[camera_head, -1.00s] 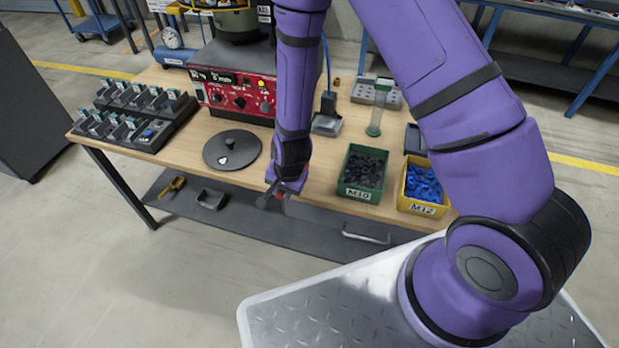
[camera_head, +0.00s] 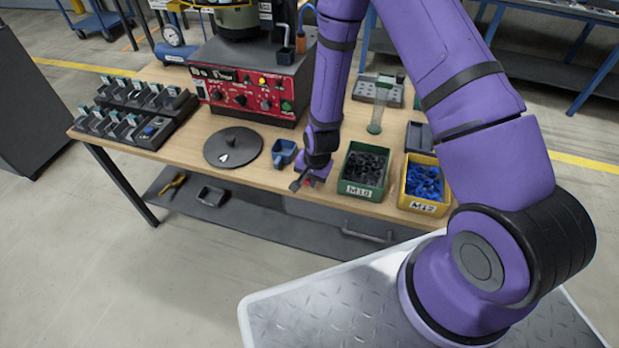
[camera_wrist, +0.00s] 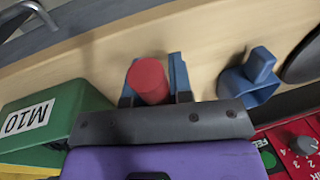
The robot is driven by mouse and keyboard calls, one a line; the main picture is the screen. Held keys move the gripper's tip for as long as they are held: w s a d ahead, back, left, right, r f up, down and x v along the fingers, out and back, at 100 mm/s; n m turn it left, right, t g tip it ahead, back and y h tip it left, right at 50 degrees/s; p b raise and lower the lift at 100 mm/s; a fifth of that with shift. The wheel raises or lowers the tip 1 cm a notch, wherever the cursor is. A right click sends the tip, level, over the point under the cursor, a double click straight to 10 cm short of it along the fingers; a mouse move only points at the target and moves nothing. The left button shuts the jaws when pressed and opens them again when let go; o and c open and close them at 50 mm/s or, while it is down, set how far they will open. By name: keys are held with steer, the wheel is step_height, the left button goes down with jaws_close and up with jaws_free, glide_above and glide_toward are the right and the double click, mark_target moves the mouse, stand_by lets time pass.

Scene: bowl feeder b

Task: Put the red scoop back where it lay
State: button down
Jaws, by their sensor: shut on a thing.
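The red scoop (camera_wrist: 149,81) shows in the wrist view as a round red end between my gripper's (camera_wrist: 155,88) two fingers, which are shut on it. The rest of the scoop is hidden. In the head view my gripper (camera_head: 306,183) is over the table's front edge, left of the green M10 bin and right of the blue scoop, with only a small bit of red (camera_head: 311,182) showing. I cannot tell whether the scoop touches the table (camera_head: 250,176).
A blue scoop (camera_head: 284,152) and a dark round lid (camera_head: 233,147) lie left of my gripper. The green M10 bin (camera_head: 360,191) stands close on the right, then the yellow M12 bin (camera_head: 422,207). The red control box (camera_head: 245,97) stands behind.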

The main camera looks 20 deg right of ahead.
steer(key=c, duration=1)
jaws_free()
steer(key=s+d+r+n+t, duration=0.1)
steer(key=s+d+r+n, duration=0.15)
steer(key=r, duration=1.55)
steer(key=s+d+r+n+t, duration=0.1)
steer(key=s+d+r+n, duration=0.2)
steer(key=r, duration=1.6)
steer(key=s+d+r, duration=0.1)
steer(key=s+r, duration=0.4)
steer(key=s, duration=0.1)
steer(key=s+d+r+n+t+h, duration=0.1)
steer(key=s+d+r, duration=0.1)
steer(key=s+r, duration=0.2)
steer(key=s+d+r+n, duration=0.1)
steer(key=s+d+r, duration=0.1)
steer(key=s+r, duration=0.3)
steer(key=shift+s+d+r+t, duration=0.15)
steer(key=shift+s, duration=0.7)
steer(key=shift+s+d+r+t, duration=0.1)
steer(key=shift+s+r+t, duration=0.05)
steer(key=shift+s, duration=0.7)
